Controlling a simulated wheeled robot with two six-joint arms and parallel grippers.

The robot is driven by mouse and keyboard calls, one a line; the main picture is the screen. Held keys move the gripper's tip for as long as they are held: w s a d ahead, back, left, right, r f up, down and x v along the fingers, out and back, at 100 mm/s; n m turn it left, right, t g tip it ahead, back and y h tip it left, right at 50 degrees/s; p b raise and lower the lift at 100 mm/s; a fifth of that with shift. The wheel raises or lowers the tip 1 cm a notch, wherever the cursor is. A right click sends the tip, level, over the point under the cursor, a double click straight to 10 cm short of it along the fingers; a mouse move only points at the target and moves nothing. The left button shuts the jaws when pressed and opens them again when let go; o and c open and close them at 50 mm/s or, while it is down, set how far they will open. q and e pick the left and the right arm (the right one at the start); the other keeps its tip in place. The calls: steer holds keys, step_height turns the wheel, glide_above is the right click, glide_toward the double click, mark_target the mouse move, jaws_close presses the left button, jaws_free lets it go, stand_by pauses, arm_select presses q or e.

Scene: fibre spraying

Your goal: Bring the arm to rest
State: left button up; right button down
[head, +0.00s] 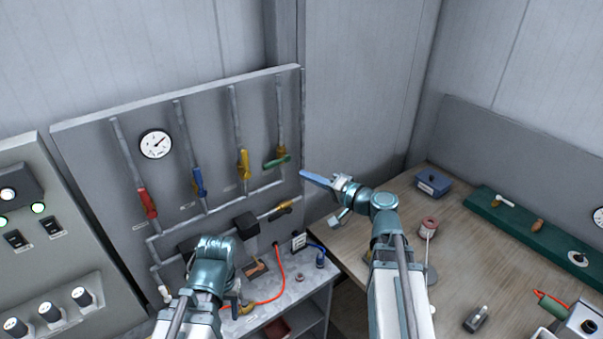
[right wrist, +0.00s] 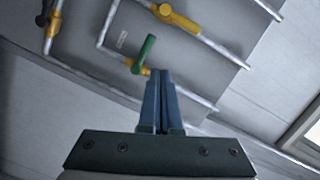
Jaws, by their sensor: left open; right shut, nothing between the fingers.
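My right gripper (head: 304,174) is shut and empty, its blue fingers pointing left toward the valve panel (head: 90,135). In the right wrist view its closed fingertips (right wrist: 160,74) appear just below the green valve handle (right wrist: 146,52). In the head view the green handle (head: 277,161) lies crosswise to its pipe, and a small gap shows between it and the fingertips. My left gripper (head: 236,298) is low over the grey bench, mostly hidden behind its own wrist, and open. I see nothing held in it.
Red (head: 148,203), blue (head: 198,182) and yellow (head: 243,164) handles line the panel beside a gauge (head: 156,144). A wooden table (head: 465,240) at the right bears a blue box (head: 433,182), a spool (head: 429,223) and a green rack (head: 520,228). A switch console (head: 70,255) stands left.

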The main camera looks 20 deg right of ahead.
stand_by(0.4)
steer(key=s+a+f+n+g+h+b, duration=0.1)
steer(key=s+a+f+n+g+b, duration=0.4)
steer(key=a+f, duration=0.5)
steer(key=s+a+f+n+g+b, duration=0.2)
steer(key=s+a+f+g+b, duration=0.4)
steer(key=f, duration=0.9)
steer(key=s+f+n+g+h+b, duration=0.1)
steer(key=s+f+h+b, duration=0.3)
steer(key=f, duration=0.3)
steer(key=s+f+n+g+h+b, duration=0.2)
steer(key=s+f+h+b, duration=0.3)
steer(key=f, duration=0.3)
steer(key=shift+s+d+n+g+h, duration=0.15)
steer(key=shift+s+n+g+h, duration=0.1)
steer(key=shift+n+g+h, duration=0.05)
